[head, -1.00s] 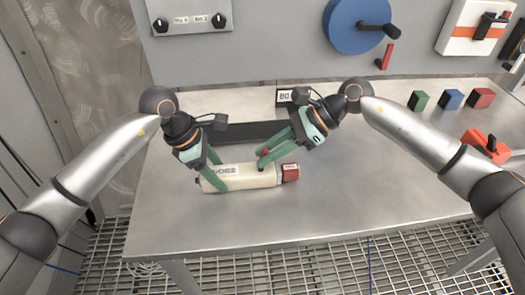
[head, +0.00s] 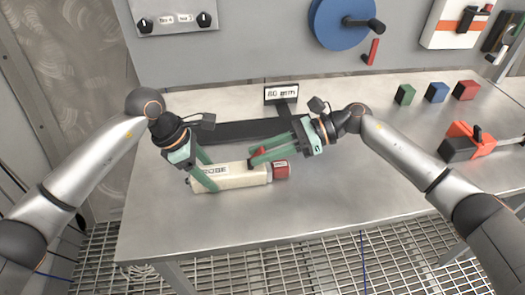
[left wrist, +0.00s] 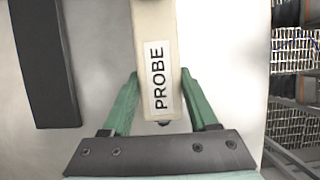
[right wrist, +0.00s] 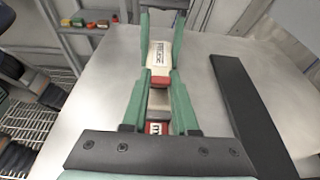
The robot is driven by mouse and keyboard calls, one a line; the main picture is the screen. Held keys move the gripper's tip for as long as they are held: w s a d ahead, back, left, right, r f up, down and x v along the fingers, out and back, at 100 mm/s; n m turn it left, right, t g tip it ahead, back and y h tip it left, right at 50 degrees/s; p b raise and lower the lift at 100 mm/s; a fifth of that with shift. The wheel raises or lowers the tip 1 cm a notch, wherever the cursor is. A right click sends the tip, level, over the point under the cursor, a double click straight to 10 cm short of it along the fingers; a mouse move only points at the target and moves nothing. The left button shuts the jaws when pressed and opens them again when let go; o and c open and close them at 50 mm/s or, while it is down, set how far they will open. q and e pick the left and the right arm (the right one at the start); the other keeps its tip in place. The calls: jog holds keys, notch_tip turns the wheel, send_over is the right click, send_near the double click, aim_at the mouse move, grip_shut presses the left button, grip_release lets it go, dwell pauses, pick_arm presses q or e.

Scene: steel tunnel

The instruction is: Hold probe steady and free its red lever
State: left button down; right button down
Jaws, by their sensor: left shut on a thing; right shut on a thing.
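The cream probe (head: 232,177) lies on the steel table with its red end (head: 280,170) to the right. My left gripper (head: 201,180) is shut across the probe's left part, one finger on each side. My right gripper (head: 252,159) is shut on the red lever (head: 262,152) on top of the probe, its fingers slanting low above the red end. In the right wrist view the lever (right wrist: 159,80) sits between the fingertips, which partly hide it; whether it has come free cannot be told.
A long dark bar (head: 235,131) lies behind the probe, near a small sign (head: 281,94). Green (head: 405,94), blue and red blocks stand at the back right, with an orange-and-black device (head: 465,140) nearer. The front table area is clear.

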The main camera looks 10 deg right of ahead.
jog(key=shift+a, duration=0.1)
jog(key=c, duration=0.7)
grip_release()
jog(key=v, duration=1.2)
pick_arm(q)
jog(key=shift+c, duration=0.4)
grip_release()
